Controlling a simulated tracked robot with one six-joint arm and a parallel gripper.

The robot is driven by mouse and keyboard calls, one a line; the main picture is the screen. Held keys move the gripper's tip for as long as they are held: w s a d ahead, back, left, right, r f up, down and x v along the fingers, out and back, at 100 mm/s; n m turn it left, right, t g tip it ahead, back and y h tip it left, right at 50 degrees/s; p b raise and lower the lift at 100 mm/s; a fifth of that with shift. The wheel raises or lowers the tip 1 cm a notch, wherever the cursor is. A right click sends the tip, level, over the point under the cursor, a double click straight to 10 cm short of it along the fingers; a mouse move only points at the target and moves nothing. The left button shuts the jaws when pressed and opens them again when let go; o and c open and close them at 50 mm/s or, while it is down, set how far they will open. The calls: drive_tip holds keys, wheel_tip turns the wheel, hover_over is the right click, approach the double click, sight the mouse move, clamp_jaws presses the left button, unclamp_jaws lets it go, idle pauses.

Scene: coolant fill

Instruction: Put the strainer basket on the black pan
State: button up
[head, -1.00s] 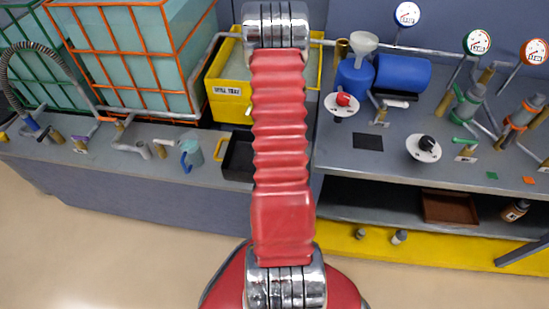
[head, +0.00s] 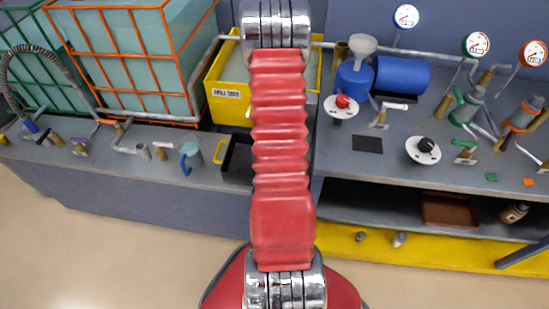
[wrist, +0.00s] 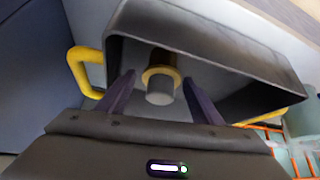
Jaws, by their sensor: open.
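The black pan (head: 238,166) sits on the bench left of my arm in the head view, partly hidden behind it. The wrist view shows the pan (wrist: 235,80) close up, with yellow handles. A small grey cylinder with a brass-coloured collar, apparently the strainer basket (wrist: 160,92), shows within the pan's outline. My gripper (wrist: 160,88) is open, with one dark finger on either side of this cylinder. Whether the fingers touch it cannot be told. In the head view my arm hides the gripper and the basket.
A yellow spill tray (head: 228,94) stands behind the pan, and an orange-caged tank (head: 135,55) to its left. A pale blue jug (head: 191,156) is close by on the left. A blue cylinder (head: 402,75), gauges and valves occupy the right bench.

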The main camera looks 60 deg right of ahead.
drive_tip(key=v, duration=1)
drive_tip(key=shift+s+r, duration=0.1)
idle(0.8)
drive_tip(key=w+a+r+n+t+y, duration=0.1)
drive_tip(key=w+a+r+n, duration=0.2)
drive_tip(key=w+a+r, duration=0.45)
drive_tip(key=w+a+r+n+t+y, duration=0.1)
drive_tip(key=w+a+r+n+y, duration=0.2)
drive_tip(key=a+r, duration=0.8)
drive_tip(key=s+a+r+n, duration=0.2)
drive_tip(key=s+a+r, duration=0.2)
drive_tip(key=a, duration=0.5)
drive_tip(key=s+a+r+n+y, duration=0.1)
drive_tip(key=s+a+r+n, duration=0.2)
drive_tip(key=a+r, duration=0.6)
drive_tip(key=shift+s+r, duration=0.2)
drive_tip(key=shift+s, duration=0.4)
